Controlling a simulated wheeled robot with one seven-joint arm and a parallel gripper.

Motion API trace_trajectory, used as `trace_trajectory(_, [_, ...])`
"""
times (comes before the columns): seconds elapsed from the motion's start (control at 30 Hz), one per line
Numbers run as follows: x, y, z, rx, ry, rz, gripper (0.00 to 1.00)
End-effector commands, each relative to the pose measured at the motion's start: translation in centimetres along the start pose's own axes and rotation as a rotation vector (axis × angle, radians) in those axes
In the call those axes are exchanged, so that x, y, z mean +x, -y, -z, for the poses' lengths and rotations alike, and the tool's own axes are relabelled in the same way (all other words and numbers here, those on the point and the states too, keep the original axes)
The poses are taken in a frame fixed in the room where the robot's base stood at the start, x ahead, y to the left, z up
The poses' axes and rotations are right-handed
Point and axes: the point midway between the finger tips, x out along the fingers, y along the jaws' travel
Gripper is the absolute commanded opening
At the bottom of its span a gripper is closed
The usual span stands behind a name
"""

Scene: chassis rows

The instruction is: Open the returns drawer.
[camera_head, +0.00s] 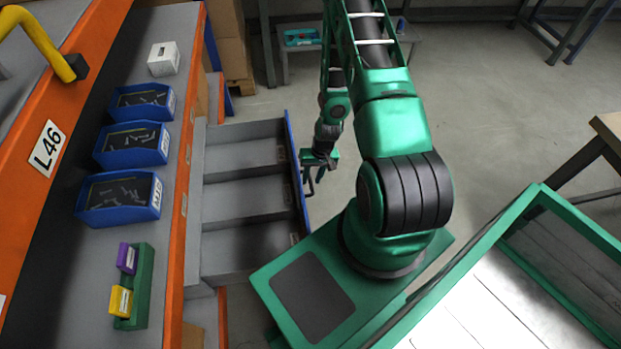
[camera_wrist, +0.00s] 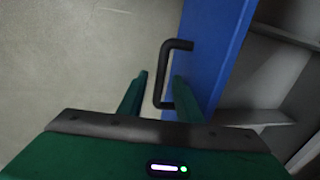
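A grey drawer (camera_head: 243,194) with a blue front (camera_head: 297,180) stands pulled out from the shelf unit, showing three empty-looking compartments. No label on it is readable. In the wrist view the blue front (camera_wrist: 212,50) carries a black bar handle (camera_wrist: 161,75). My gripper (camera_head: 312,180) is beside the outer side of the blue front in the head view. In the wrist view my gripper (camera_wrist: 158,88) has its two green fingers apart, with the handle's lower part between them in the picture. I cannot tell whether a finger touches the handle.
The orange-edged shelf (camera_head: 177,200) at left holds several blue bins (camera_head: 133,146), a white box (camera_head: 164,59) and a green tray (camera_head: 141,285) with purple and yellow items. A bench (camera_head: 345,55) stands behind. Floor right of the drawer front is clear around my gripper.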

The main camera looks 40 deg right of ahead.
Motion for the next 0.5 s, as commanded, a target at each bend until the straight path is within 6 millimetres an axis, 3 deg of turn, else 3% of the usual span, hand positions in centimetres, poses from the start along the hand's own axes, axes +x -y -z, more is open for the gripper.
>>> trace_trajectory(0.33, [-0.3, 0.0, 0.0, 0.001, 0.000, 0.000, 0.31])
trace_trajectory(0.5, [-1.9, 0.0, 0.1, 0.001, -0.002, 0.000, 0.31])
